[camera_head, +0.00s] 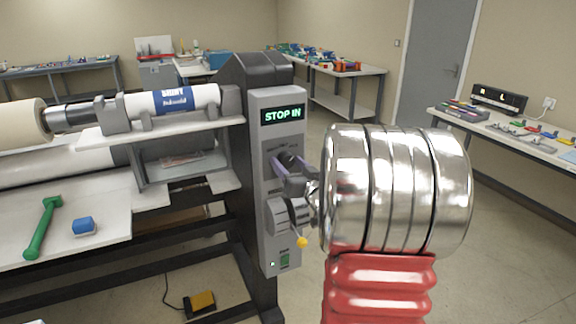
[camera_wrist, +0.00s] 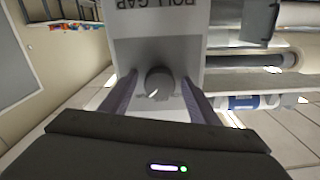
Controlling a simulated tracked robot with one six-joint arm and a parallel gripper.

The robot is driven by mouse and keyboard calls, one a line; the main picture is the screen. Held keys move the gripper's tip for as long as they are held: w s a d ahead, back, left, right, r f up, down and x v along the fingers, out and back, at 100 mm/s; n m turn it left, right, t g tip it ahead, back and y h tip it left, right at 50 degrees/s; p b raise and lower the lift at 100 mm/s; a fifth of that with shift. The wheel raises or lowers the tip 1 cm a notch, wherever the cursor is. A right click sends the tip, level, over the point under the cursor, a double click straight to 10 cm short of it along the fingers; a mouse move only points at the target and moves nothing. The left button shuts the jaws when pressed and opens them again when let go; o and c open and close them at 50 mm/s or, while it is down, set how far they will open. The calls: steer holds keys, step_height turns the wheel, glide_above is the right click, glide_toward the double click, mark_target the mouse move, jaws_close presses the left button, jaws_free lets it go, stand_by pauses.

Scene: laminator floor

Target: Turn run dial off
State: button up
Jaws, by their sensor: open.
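The dark round run dial (camera_head: 289,158) sits below the display. In the wrist view the dial (camera_wrist: 159,80) stands between my two fingers, and its white mark points toward the bottom of the picture, slightly left. The labels around it are too small to read. My gripper (camera_head: 285,168) is open, with one finger on each side of the dial. In the wrist view my gripper (camera_wrist: 158,88) shows visible gaps between the fingers and the dial.
A green switch (camera_head: 285,261) is at the panel's bottom. A green tool (camera_head: 43,228) and a blue block (camera_head: 83,225) lie on the left table. Open floor lies right of the machine.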

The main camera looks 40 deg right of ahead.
steer(key=shift+c, duration=0.2)
steer(key=c, duration=0.9)
steer(key=shift+a, duration=0.15)
steer(key=shift+c, duration=0.5)
steer(key=shift+n, duration=0.5)
steer(key=n, duration=0.3)
steer(key=shift+n, duration=2.5)
steer(key=shift+r, duration=0.1)
